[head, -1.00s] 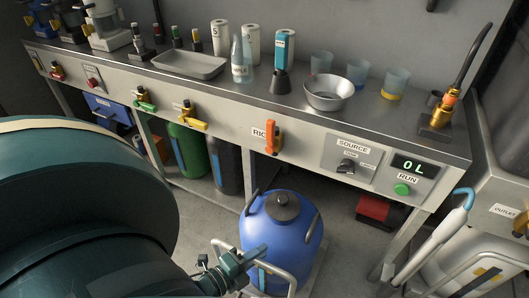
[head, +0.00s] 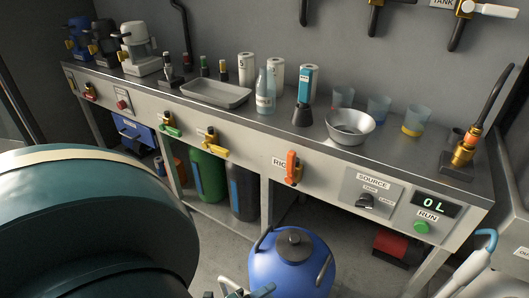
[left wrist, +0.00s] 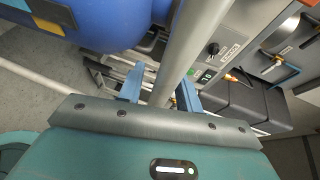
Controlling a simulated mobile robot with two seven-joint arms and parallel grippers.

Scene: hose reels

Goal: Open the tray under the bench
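A blue drawer-like tray (head: 133,131) with a dark handle sits under the left end of the bench (head: 330,160). It looks shut, though it is small and far off. My left gripper (left wrist: 160,92) shows in the left wrist view with its two blue fingers apart. A grey pole (left wrist: 190,45) runs through the gap between them in the picture; I cannot tell whether it lies between the fingers or beyond them. In the head view only a bit of this gripper shows at the bottom edge, by the blue tank (head: 291,265). My right gripper is out of view.
Green and dark cylinders (head: 208,176) stand under the bench, with a red box (head: 397,246) farther right. The blue tank stands on the floor in front. A metal tray (head: 216,93), cups and a bowl (head: 350,127) are on the bench top. Valve handles line its front.

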